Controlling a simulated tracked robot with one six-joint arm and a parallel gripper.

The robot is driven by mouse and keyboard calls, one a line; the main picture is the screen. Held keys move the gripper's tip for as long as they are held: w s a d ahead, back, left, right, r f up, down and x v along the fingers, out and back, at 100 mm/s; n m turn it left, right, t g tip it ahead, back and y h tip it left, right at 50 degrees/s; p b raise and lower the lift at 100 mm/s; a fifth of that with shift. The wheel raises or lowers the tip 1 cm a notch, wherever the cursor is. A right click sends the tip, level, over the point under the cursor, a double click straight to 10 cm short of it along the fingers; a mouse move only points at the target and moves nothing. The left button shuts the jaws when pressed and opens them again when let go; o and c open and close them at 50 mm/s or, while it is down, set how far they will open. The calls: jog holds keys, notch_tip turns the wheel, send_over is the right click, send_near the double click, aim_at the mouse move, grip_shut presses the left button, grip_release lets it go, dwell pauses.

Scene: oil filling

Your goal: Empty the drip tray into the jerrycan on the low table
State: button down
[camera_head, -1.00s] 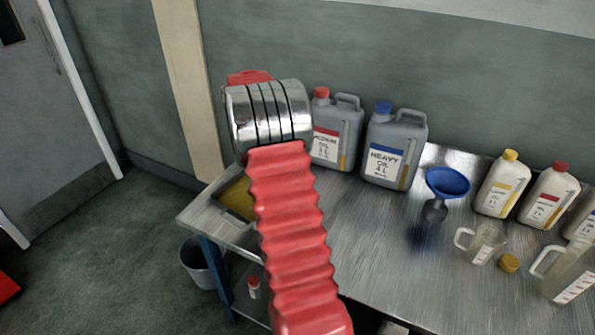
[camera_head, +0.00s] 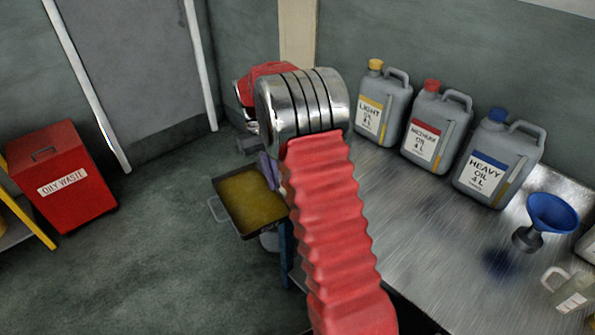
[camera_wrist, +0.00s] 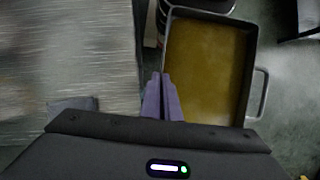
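The drip tray (camera_head: 228,211) is a dark rectangular pan with yellow-brown oil in it, about level, held off the left end of the workbench above the floor. It also shows in the wrist view (camera_wrist: 251,70), with a free handle on its right side. My gripper (camera_head: 268,170) has purple fingers, and in the wrist view they (camera_wrist: 163,98) are close together at the tray's left side, where its near handle would be; the grip itself is partly hidden. I cannot make out the jerrycan on the low table in these views.
A steel workbench (camera_head: 410,228) holds light, medium and heavy oil cans and a blue funnel (camera_head: 550,212). A red oily waste bin (camera_head: 62,178) stands at the left. A yellow-edged structure (camera_head: 25,215) shows at the left edge. Floor between bin and tray is clear.

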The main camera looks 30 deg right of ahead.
aim_at(258, 198)
jog(key=a, duration=0.5)
jog(key=shift+w+a+f, duration=0.3)
jog(key=shift+s, duration=0.15)
